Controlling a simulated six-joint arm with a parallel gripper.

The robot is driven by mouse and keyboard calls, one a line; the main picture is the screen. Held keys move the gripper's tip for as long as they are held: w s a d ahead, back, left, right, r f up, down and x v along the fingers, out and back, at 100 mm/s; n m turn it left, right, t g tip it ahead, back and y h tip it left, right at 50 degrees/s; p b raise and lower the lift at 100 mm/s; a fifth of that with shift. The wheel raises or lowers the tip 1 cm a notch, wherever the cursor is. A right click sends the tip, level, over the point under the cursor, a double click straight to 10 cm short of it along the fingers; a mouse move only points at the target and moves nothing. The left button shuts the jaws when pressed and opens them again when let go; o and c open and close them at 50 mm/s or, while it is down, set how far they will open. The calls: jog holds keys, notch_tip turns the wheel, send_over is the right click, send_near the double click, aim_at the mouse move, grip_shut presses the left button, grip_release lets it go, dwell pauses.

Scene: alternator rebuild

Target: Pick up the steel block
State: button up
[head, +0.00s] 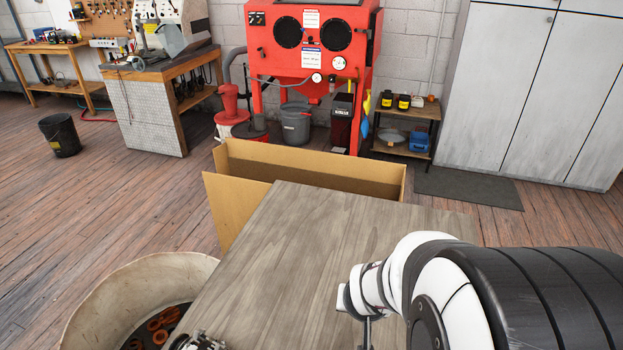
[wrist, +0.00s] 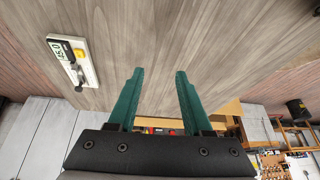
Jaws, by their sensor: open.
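My gripper (wrist: 159,73) shows in the wrist view with its two green fingers apart and nothing between them. Bare grey wood of the tabletop (wrist: 225,40) lies beyond the fingertips. I cannot make out a steel block for certain in either view. A metallic part (head: 195,341) is cut off at the bottom edge of the head view, on the table's left side; I cannot tell what it is. In the head view my arm comes in from the right over the table, and my gripper's fingers cannot be made out there.
A pale device with a display and yellow button (wrist: 73,62) lies left of my gripper in the wrist view. A round bin (head: 85,300) with rusty parts stands left of the table. An open cardboard box (head: 300,165) is behind the table. The table's middle (head: 290,250) is clear.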

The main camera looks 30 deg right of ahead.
jog(key=s+d+f+t+h, duration=0.1)
jog(key=d+f, duration=0.1)
jog(key=d, duration=0.4)
jog(key=d+f+m+t+h, duration=0.1)
jog(key=d+f+h, duration=0.1)
jog(key=d, duration=0.3)
jog(key=s+d+f+t+h, duration=0.1)
jog(key=d+f, duration=0.3)
jog(key=d, duration=0.2)
jog(key=shift+s+d+f+m+t+h, duration=0.1)
jog(key=shift+s+d+m+t+h, duration=0.2)
jog(key=shift+s, duration=0.05)
jog(key=shift+t+h, duration=0.6)
jog(key=shift+h, duration=0.3)
jog(key=s, duration=0.1)
jog(key=s+d+f, duration=0.1)
jog(key=s+d, duration=0.1)
jog(key=shift+s+d+f, duration=0.2)
jog(key=shift+f, duration=0.15)
jog(key=shift+s+d+f, duration=0.1)
jog(key=shift+s, duration=0.25)
jog(key=x, duration=0.7)
jog(key=shift+w+d+r, duration=0.2)
jog(key=shift+d, duration=0.05)
grip_shut()
